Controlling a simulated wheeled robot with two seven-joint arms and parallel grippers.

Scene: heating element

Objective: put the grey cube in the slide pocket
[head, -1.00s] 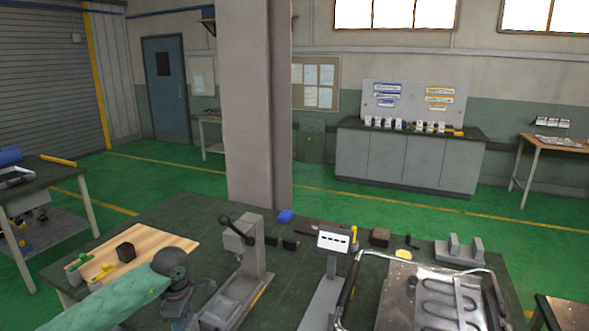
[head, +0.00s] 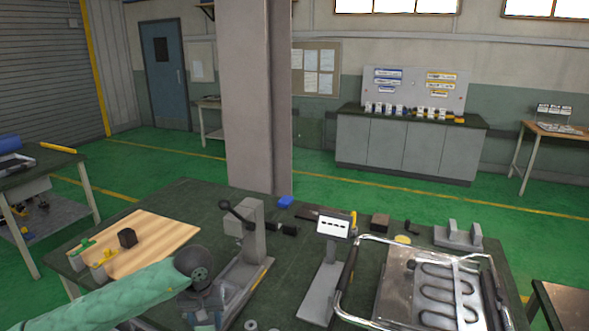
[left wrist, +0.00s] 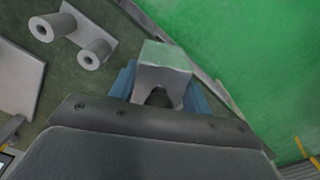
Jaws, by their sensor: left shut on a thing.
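The grey cube (left wrist: 165,62) is between the blue fingers of my left gripper (left wrist: 160,88) in the left wrist view. The gripper is shut on it. In the head view my left gripper (head: 205,308) hangs low at the bottom edge, just left of the grey lever press (head: 258,248) and its base. The cube cannot be made out there. I cannot tell the slide pocket for certain in either view. My right gripper is not in view.
Two grey cylinders on a plate (left wrist: 95,52) lie near the gripper in the left wrist view. A labelled stand (head: 325,265) and a metal tray with a heating coil (head: 400,285) are to the right.

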